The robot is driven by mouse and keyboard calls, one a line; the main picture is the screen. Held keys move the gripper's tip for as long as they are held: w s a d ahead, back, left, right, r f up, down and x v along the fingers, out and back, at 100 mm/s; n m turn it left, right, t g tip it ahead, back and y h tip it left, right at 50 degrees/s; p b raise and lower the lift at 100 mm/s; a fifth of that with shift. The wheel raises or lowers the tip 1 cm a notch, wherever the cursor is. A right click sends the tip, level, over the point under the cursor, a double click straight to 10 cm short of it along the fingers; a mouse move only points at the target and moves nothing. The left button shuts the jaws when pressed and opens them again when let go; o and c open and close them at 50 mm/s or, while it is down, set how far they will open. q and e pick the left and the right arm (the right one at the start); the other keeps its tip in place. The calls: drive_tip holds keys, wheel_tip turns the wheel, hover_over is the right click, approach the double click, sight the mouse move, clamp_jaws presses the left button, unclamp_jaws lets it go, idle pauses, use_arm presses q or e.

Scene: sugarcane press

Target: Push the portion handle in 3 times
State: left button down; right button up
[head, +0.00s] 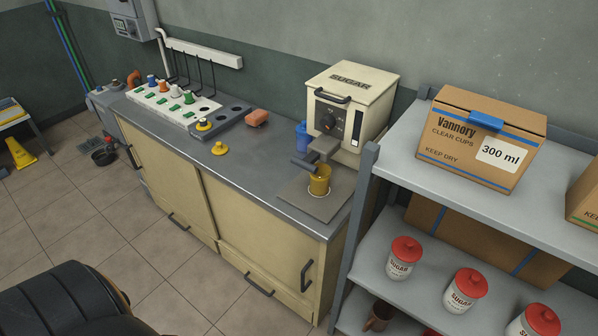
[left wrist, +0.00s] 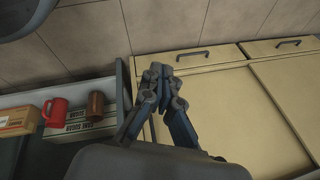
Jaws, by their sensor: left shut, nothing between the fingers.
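How far the handle is pushed in I cannot tell. My left gripper (left wrist: 166,76) is shut and empty in the left wrist view, in front of the cabinet doors and away from the dispenser. My right gripper is not in view.
A grey shelf (head: 395,150) with a cup carton (head: 480,140) and red-lidded sugar jars (head: 405,258) stands close right of the dispenser. The left wrist view shows a red mug (left wrist: 56,111).

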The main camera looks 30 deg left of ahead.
use_arm(q)
drive_tip(key=w+a+r+m+t+y, duration=0.1)
drive_tip(key=w+a+r+m+t, duration=0.3)
drive_tip(key=w+r, duration=0.75)
drive_tip(key=w+a+r+m+t, duration=0.3)
drive_tip(key=w+a+r, duration=0.4)
drive_tip(key=r, duration=0.7)
drive_tip(key=w+d+r+m+t+h, duration=0.2)
drive_tip(key=w+d+r+m, duration=0.1)
drive_tip(key=r, duration=0.8)
drive_tip(key=w+d+r+m+t+h+p, duration=0.1)
drive_tip(key=w+d+r+m, duration=0.3)
drive_tip(key=r, duration=0.8)
drive_tip(key=w+d+t+h, duration=0.1)
drive_tip(key=d, duration=0.1)
drive_tip(key=shift+w+d+t, duration=0.25)
drive_tip(key=shift+d+t, duration=0.05)
drive_tip(key=shift+d, duration=0.1)
drive_tip(key=shift+w+r, duration=0.1)
drive_tip(key=p, duration=0.4)
approach(302, 167)
drive_tip(key=x, duration=0.7)
